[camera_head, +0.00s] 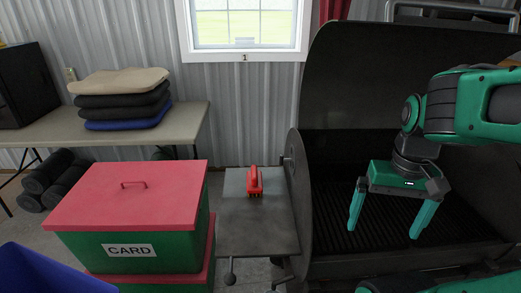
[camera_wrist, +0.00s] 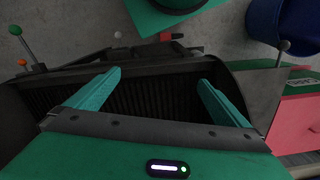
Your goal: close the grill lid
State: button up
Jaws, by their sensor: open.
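The grill (camera_head: 340,240) is black, and its lid (camera_head: 365,80) stands raised at the back, so the dark slatted grate (camera_head: 335,205) inside is exposed. My gripper (camera_head: 384,232) is open and empty, with its two green fingers pointing down over the grate, in front of the raised lid. In the wrist view, the fingers (camera_wrist: 150,90) are spread wide above the grate (camera_wrist: 150,100). My arm hides the right part of the lid.
A grey side shelf (camera_head: 260,225) with a red object (camera_head: 254,182) on it adjoins the grill's left side. Red-lidded green boxes (camera_head: 125,210) marked CARD stand left of that. A table (camera_head: 50,127) with folded cushions (camera_head: 122,97) is behind. A blue bin (camera_head: 45,272) is at front left.

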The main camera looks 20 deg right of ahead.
aim_at(357, 74)
jog(key=u, duration=0.35)
jog(key=k, duration=1.35)
jog(key=z, duration=0.95)
jog(key=i, duration=1)
